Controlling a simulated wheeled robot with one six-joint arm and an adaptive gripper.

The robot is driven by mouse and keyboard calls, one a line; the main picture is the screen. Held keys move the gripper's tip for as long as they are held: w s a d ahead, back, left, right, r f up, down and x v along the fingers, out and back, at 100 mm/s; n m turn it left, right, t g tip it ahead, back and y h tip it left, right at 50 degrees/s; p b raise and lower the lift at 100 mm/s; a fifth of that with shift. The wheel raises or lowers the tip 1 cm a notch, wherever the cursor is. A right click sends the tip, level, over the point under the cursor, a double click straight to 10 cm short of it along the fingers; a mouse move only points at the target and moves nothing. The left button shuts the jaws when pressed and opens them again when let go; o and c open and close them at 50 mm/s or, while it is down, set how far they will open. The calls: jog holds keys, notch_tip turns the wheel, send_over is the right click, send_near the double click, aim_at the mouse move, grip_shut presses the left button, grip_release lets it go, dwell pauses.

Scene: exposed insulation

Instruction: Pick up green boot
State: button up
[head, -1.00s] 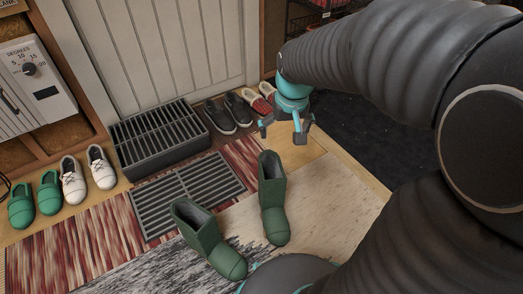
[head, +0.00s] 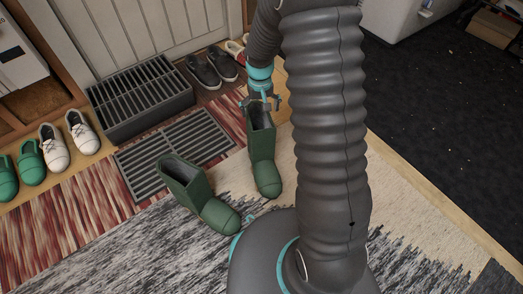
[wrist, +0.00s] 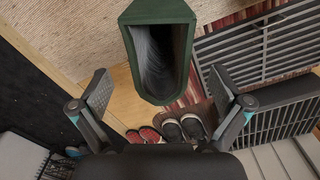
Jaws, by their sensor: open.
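Two green boots stand upright on the floor in front of me. The right green boot (head: 263,165) stands nearer my arm, its open top just under my gripper (head: 259,103). The left green boot (head: 201,196) stands beside it, toe towards the lower right. In the wrist view the open top of a green boot (wrist: 160,50) shows ahead of my gripper (wrist: 163,98), roughly centred between the spread fingers. The fingers are open and empty. I cannot tell whether they touch the boot's rim.
A black slatted bench (head: 140,98) and a floor grate (head: 177,150) lie to the left. Dark shoes (head: 211,69) stand by the door. White shoes (head: 68,141) and green shoes (head: 31,163) stand at far left. Dark floor (head: 450,130) at right is mostly clear.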

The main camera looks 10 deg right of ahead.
notch_tip(320, 180, down, 10)
jog(key=b, duration=0.1)
jog(key=shift+b, duration=0.35)
jog(key=shift+d+r, duration=0.1)
jog(key=shift+r, duration=0.05)
jog(key=c, duration=1.3)
jog(key=shift+c, duration=0.2)
jog(key=s+d+r+p, duration=0.2)
jog(key=s+d+r, duration=0.4)
jog(key=d+r, duration=0.4)
jog(key=shift+s+r, duration=0.25)
jog(key=shift+r, duration=0.25)
jog(key=shift+a, duration=0.1)
